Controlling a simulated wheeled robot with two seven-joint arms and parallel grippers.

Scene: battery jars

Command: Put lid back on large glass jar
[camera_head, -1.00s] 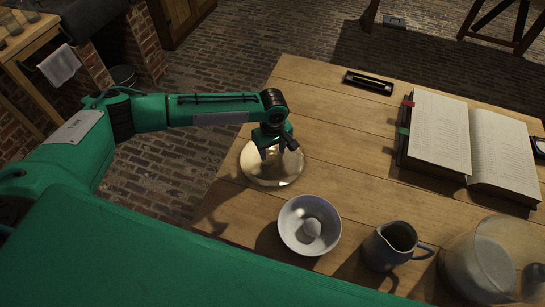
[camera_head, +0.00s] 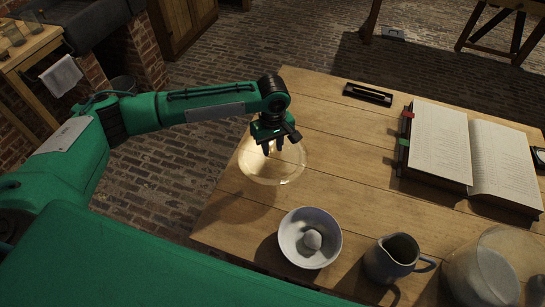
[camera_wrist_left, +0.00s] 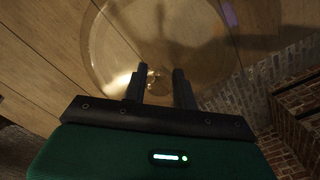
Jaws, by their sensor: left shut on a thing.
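The lid (camera_head: 291,173) is a clear round glass disc at the table's left edge, left of centre in the head view. In the left wrist view the lid (camera_wrist_left: 110,45) spreads beyond the fingers, with its small knob between the fingertips. My left gripper (camera_head: 272,148) is above the lid's middle, shut on the knob; it also shows in the left wrist view (camera_wrist_left: 157,75). Any gap between lid and table is hard to judge. The large glass jar (camera_head: 515,250) stands at the lower right, open at the top, with pale contents, partly cut off. My right gripper is out of view.
A white bowl (camera_head: 292,250) with a pale rounded thing inside and a dark jug (camera_head: 391,264) stand between lid and jar. An open book (camera_head: 440,145) lies at the right, a dark narrow case (camera_head: 368,94) at the back. The table's middle (camera_head: 345,170) is clear.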

